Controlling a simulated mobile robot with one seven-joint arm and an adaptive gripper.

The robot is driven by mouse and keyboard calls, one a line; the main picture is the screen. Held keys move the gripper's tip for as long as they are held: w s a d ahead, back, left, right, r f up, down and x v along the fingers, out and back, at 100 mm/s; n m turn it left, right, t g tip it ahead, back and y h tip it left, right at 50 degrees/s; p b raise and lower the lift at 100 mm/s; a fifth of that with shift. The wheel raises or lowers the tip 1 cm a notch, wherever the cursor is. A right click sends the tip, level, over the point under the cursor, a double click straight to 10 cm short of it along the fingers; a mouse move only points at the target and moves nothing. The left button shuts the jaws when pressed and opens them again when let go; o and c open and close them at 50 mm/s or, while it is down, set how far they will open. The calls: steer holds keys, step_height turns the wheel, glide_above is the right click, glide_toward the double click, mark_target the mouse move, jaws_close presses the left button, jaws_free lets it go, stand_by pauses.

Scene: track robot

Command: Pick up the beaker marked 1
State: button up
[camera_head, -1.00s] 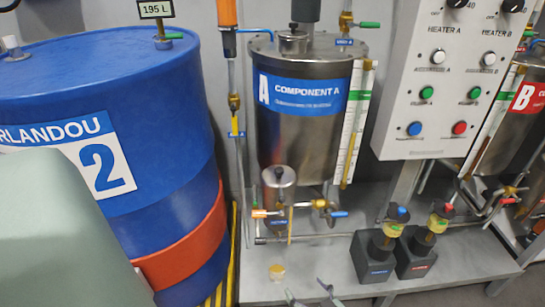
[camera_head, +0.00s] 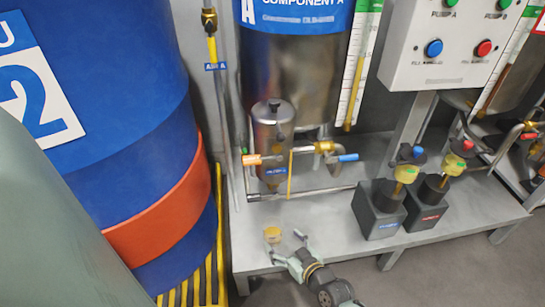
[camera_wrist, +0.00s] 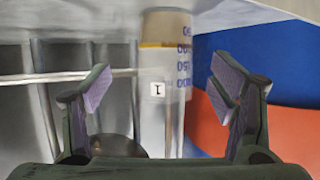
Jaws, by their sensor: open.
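The beaker marked 1 (camera_wrist: 157,90) is clear, with purple graduation numbers and a small white label. It stands on the grey metal platform (camera_head: 328,222), where its yellowish contents show in the head view (camera_head: 272,234). My gripper (camera_head: 286,247) is open and empty, just in front of the beaker on its near side. In the wrist view, the two fingers of my gripper (camera_wrist: 160,88) stand left and right of the beaker, with space on both sides. The beaker seems to lie a little beyond the fingertips. The label and numbers appear upside down in that view.
A small steel vessel with valves and pipes (camera_head: 272,140) stands behind the beaker. A large blue drum with an orange band (camera_head: 165,222) is on the left.

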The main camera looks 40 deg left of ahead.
mark_target(268, 226)
steer(key=shift+s+a+r+p+x, duration=0.1)
steer(key=shift+r+x, duration=0.05)
steer(key=shift+x, duration=0.85)
steer(key=shift+s+a+r+p+x, duration=0.1)
steer(key=shift+x, duration=0.85)
steer(key=shift+s+a+r+p+x, duration=0.1)
steer(key=shift+r+x, duration=0.05)
steer(key=shift+x, duration=0.85)
steer(key=shift+d, duration=0.15)
steer(key=shift+c, duration=0.3)
steer(key=c, duration=1.3)
steer(key=shift+c, duration=0.8)
steer(key=shift+r, duration=0.15)
